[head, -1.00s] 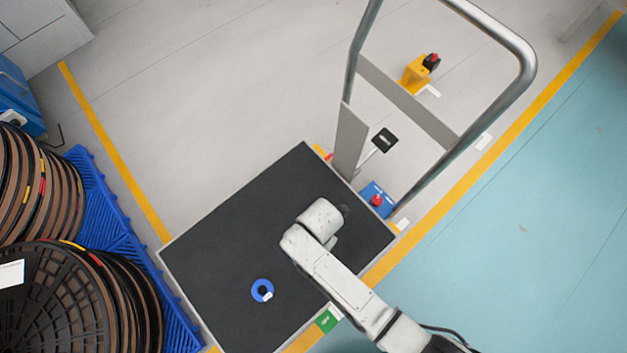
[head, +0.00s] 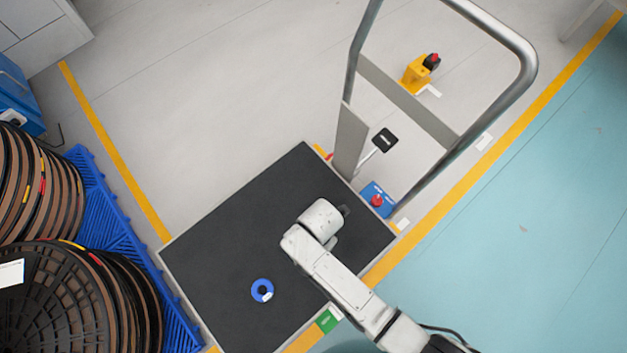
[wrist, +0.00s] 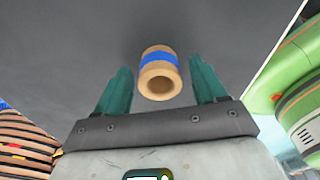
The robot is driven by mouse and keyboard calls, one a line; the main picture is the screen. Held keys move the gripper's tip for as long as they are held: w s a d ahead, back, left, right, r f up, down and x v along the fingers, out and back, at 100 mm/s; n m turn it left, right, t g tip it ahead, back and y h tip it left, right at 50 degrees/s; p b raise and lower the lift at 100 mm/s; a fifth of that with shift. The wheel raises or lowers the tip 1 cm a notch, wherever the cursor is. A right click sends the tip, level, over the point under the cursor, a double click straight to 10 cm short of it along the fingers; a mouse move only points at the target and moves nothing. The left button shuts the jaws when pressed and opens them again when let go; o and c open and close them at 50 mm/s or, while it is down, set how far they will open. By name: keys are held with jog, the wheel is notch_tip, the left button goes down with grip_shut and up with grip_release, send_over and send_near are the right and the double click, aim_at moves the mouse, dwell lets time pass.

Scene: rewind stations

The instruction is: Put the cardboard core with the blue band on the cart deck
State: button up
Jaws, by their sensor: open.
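The cardboard core with the blue band (wrist: 160,72) shows in the wrist view against the dark grey cart deck, its open end facing the camera. My gripper (wrist: 162,82) is open, with one green finger on each side of the core and a visible gap on both sides. The core looks to be on the deck, but I cannot see the contact clearly. In the head view the cart deck (head: 230,240) is a black mat with a pale rim. My arm reaches over its right part, and the core and fingers are hidden there.
A blue ring-shaped item (head: 262,290) lies on the deck left of my arm. The cart's metal handle (head: 520,50) rises at the upper right, with a blue box with a red button (head: 377,199) near its foot. Large reels (head: 60,300) on a blue pallet (head: 105,225) stand left.

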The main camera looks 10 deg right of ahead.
notch_tip(320, 180, up, 12)
jog(key=w+d+p, duration=0.1)
jog(key=p, duration=0.2)
jog(key=shift+d, duration=0.1)
jog(key=s+d+r+m, duration=0.3)
jog(key=d+r+m, duration=0.1)
jog(key=d+m, duration=0.4)
jog(key=s+d+r+m+t, duration=0.1)
jog(key=d+r+m, duration=0.3)
jog(key=d+m, duration=0.4)
jog(key=s+d+r+m+t+h, duration=0.1)
jog(key=s+d+r+m, duration=0.3)
jog(key=d+m, duration=0.4)
jog(key=m, duration=0.3)
jog(key=shift+s, duration=0.3)
